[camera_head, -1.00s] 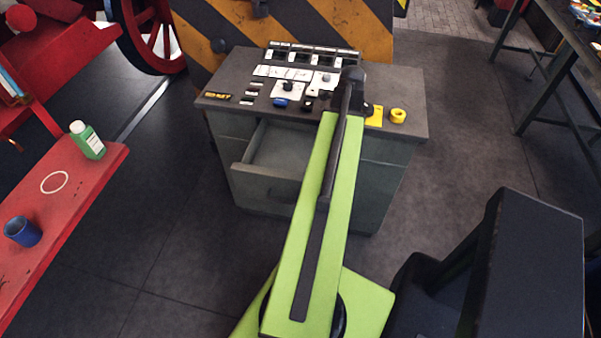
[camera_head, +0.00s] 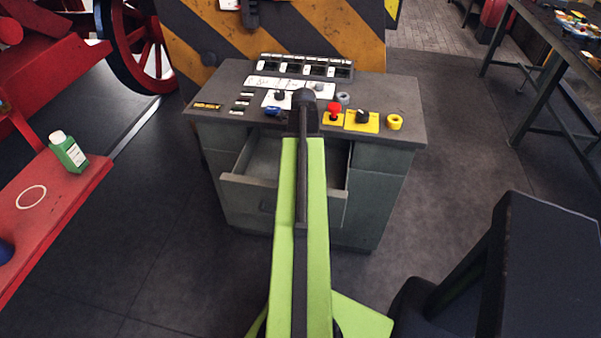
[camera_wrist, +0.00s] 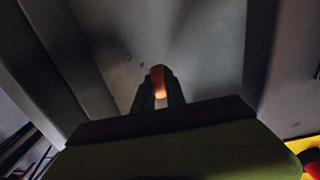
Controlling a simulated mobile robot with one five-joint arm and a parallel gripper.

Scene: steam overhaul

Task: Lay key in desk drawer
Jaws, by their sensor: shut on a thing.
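The grey desk drawer (camera_head: 243,190) stands pulled out at the front of the desk, and its inside looks empty where I can see it. My arm crosses its middle and hides part of it. In the wrist view, my gripper (camera_wrist: 158,90) is shut on a small orange-brown thing (camera_wrist: 158,76), which I take to be the key; only its end shows between the fingers. The drawer's pale floor and side walls (camera_wrist: 72,60) surround the gripper in that view. The gripper's height above the floor is unclear. In the head view the fingers are hidden behind my arm.
A red bench (camera_head: 60,195) with a green bottle (camera_head: 68,151) is at left. A dark workbench (camera_head: 560,50) is at right.

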